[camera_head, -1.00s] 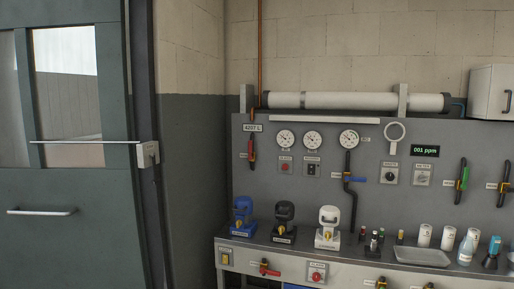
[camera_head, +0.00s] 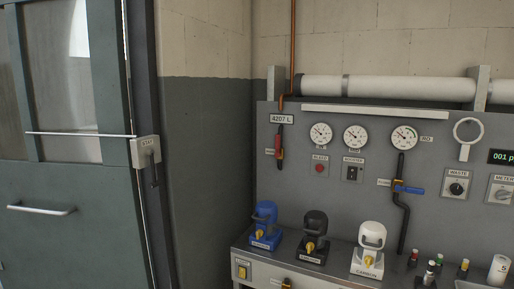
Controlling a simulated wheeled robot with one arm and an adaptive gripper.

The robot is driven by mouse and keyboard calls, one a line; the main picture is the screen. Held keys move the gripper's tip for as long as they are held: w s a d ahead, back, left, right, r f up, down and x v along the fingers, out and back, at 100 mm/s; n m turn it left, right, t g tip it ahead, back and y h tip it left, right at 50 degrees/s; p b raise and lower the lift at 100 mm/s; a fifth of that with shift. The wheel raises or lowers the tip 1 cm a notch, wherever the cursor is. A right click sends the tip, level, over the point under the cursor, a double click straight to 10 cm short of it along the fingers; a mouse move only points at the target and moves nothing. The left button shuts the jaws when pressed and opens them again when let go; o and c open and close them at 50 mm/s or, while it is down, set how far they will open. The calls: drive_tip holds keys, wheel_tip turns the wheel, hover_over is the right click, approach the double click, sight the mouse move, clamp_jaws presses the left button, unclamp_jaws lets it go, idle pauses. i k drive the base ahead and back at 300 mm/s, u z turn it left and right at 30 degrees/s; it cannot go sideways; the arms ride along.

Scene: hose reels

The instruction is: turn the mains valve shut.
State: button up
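Several lever valves are on the grey panel, and their small labels are too blurred to read, so I cannot tell which is the mains valve. A red-handled valve (camera_head: 279,153) hangs below the 4207 L plate (camera_head: 282,119), on the line of the copper pipe (camera_head: 293,50); its handle points up and down. A blue-handled valve (camera_head: 410,190) sits on the black pipe (camera_head: 403,225), its handle lying sideways to the right. Part of another valve (camera_head: 286,284) shows at the bottom edge under the bench. My gripper is not in view.
A bench (camera_head: 300,268) juts out below the panel, carrying blue (camera_head: 264,226), black (camera_head: 314,238) and white (camera_head: 369,250) filter-like units and small bottles. Three gauges (camera_head: 355,138) are above. A grey-green door (camera_head: 75,220) stands at the left.

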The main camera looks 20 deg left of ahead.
sight(277, 137)
drive_tip(key=u, duration=0.55)
drive_tip(key=k, duration=0.35)
drive_tip(key=z, duration=0.8)
drive_tip(key=i, duration=1.55)
drive_tip(key=u, duration=1.4)
drive_tip(key=i, duration=0.85)
drive_tip(key=u, duration=1.4)
drive_tip(key=i, duration=0.2)
